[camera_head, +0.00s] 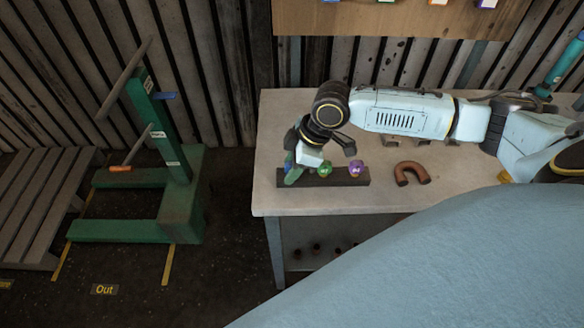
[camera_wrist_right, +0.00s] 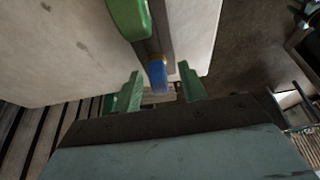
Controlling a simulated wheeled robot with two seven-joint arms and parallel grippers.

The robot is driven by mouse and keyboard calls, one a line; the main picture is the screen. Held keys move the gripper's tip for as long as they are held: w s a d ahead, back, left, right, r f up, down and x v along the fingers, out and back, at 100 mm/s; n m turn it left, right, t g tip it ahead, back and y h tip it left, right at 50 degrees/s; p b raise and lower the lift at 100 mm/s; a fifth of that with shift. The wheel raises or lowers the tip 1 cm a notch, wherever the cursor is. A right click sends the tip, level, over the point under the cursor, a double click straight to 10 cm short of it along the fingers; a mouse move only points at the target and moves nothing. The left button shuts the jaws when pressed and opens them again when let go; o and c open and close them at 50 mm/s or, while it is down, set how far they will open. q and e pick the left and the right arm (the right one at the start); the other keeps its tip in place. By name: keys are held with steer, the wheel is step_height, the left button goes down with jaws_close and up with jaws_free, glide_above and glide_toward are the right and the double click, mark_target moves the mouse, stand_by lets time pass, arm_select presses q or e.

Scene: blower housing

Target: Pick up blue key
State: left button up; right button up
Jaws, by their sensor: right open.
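The blue key (camera_wrist_right: 157,73) stands at the end of a dark holder block (camera_head: 342,178) on the table. In the head view only a small blue part shows beside my right gripper (camera_head: 296,172); the rest is hidden. In the right wrist view, my right gripper (camera_wrist_right: 160,74) is open, with one green finger on each side of the blue key. I cannot tell whether either finger touches it. My left gripper is not in view.
A green key (camera_head: 324,169) and a purple key (camera_head: 356,168) stand in the same block. A brown U-shaped piece (camera_head: 411,174) lies to the right on the table (camera_head: 275,198). A green stand (camera_head: 178,195) is on the floor at left.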

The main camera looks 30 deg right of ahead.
jaws_close()
steer(key=shift+r, duration=0.15)
